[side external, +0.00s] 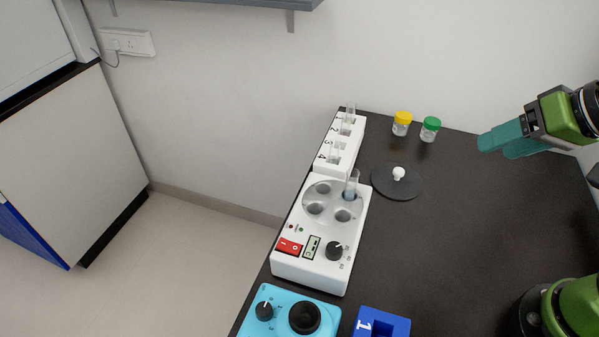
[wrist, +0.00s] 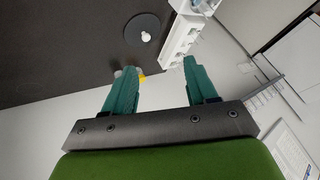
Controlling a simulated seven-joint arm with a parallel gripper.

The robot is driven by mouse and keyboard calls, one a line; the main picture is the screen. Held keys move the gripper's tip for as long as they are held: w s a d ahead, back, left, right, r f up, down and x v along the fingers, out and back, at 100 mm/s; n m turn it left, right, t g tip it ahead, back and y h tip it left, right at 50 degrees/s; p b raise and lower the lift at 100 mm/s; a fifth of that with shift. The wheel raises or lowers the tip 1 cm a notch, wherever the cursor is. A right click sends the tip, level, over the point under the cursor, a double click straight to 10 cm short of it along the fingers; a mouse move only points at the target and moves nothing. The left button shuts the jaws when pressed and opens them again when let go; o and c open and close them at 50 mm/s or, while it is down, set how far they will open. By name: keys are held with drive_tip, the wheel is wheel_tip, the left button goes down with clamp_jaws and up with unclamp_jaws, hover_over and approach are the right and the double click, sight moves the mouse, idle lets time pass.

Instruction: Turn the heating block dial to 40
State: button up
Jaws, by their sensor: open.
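The heating block (side external: 320,250) is a white box on the dark bench in the side external view, with a round grey top of wells. Its black dial (side external: 334,251) is on the sloped front panel, beside a small display and a red switch (side external: 289,247). The dial markings are too small to read. A tube (side external: 351,186) with bluish liquid stands in one well. My gripper (side external: 496,147) is at the upper right, above the bench and well away from the dial. In the wrist view my gripper (wrist: 157,80) is open with nothing between its teal fingers.
A numbered white tube rack (side external: 325,167) stands behind the block. A dark round lid (side external: 410,186) with a white knob lies to its right. Yellow-capped (side external: 402,123) and green-capped (side external: 430,129) jars stand at the back. A light-blue device (side external: 284,318) and blue holder (side external: 397,322) are in front.

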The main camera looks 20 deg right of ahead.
drive_tip(key=w+a+f+n+g, duration=0.1)
drive_tip(key=w+a+n+g, duration=0.15)
drive_tip(key=a, duration=0.35)
drive_tip(key=w+a+n+g, duration=0.2)
drive_tip(key=a+n, duration=0.2)
drive_tip(key=a, duration=0.2)
drive_tip(key=n+g+h, duration=0.2)
drive_tip(key=n+g, duration=0.1)
drive_tip(key=n, duration=0.4)
hover_over(335, 247)
drive_tip(key=shift+m, duration=0.25)
wheel_tip(335, 247, down, 16)
drive_tip(key=shift+f, duration=0.15)
drive_tip(key=shift+c, duration=0.5)
drive_tip(key=c, duration=1)
